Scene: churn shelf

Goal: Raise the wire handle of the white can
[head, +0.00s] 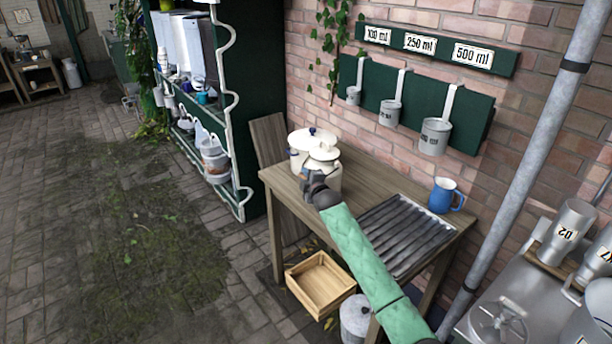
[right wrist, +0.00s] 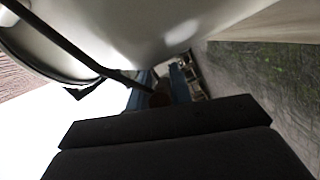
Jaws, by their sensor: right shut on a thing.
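The white can (head: 326,168) stands upright with its lid on, near the left end of the wooden table. My right gripper (head: 316,188) is at its near side and hides part of its body. In the right wrist view the can's white wall (right wrist: 150,25) fills the top. The dark wire handle (right wrist: 60,38) runs along it down to a brown grip between the fingers. My right gripper (right wrist: 162,90) is shut on this handle. The handle is too small to make out in the head view. My left gripper is not in view.
A second white lidded pot (head: 300,142) with a blue knob stands close behind the can. A ribbed drain tray (head: 405,235) and a blue jug (head: 443,195) are to the right. Measuring cups hang from the green rail (head: 465,115). A wooden crate (head: 320,285) is below.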

